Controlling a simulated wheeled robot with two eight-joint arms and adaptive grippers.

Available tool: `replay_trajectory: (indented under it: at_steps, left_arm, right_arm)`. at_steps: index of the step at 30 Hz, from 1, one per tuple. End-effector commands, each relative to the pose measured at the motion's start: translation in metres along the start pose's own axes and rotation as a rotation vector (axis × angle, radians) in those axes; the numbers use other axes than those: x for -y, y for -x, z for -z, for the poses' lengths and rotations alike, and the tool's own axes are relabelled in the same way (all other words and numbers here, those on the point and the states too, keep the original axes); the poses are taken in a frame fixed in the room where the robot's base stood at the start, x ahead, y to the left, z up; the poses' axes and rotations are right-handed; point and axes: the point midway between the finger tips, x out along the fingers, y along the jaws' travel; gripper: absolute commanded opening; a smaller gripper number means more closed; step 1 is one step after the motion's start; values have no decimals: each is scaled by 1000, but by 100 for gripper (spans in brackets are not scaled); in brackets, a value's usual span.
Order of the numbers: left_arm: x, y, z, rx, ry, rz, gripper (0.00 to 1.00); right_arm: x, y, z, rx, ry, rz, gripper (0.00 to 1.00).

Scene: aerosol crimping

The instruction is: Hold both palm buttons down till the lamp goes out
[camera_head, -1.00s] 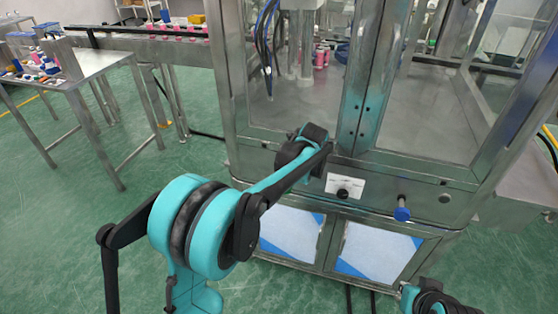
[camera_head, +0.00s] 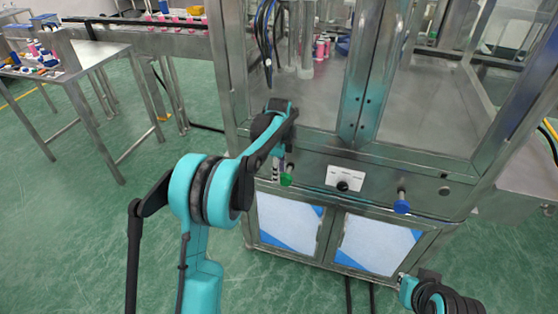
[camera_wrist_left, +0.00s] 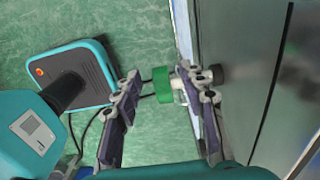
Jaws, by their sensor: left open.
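The green palm button (camera_head: 287,180) and the blue palm button (camera_head: 402,206) stick out of the front panel of the steel machine. My left gripper (camera_head: 277,166) is at the green button, partly hidden behind my arm. In the left wrist view the open fingers (camera_wrist_left: 163,103) are on either side of the green button (camera_wrist_left: 161,84); I cannot tell whether they touch it. Nothing is clearly gripped. Part of my right arm shows at the bottom right, well short of the blue button; its gripper is not visible. I see no lamp that I can make out as lit.
A white plate with a black knob (camera_head: 343,185) sits between the buttons. A small round fitting (camera_head: 445,191) is at the panel's right. A steel table (camera_head: 100,62) with small items stands left. Pink cans (camera_head: 321,47) are inside the machine. Green floor is open in front.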

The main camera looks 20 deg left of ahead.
Motion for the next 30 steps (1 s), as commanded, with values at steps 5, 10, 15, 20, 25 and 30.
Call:
replay_trajectory:
  at_steps: [5,10,15,20,25,30]
  left_arm:
    - [0,-22,0,0,-1,0,41]
    - [0,-30,0,0,-1,0,41]
    - [0,-30,0,0,-1,0,41]
    - [0,-30,0,0,-1,0,18]
    - [0,-30,0,1,-1,0,0]
    - [0,-30,0,1,-1,0,0]
  right_arm:
    - [0,0,0,0,0,0,0]
    - [0,0,0,0,0,0,0]
    - [0,0,0,0,0,0,0]
    - [0,0,0,0,0,0,0]
    - [0,0,0,0,0,0,0]
    - [0,0,0,0,0,0,0]
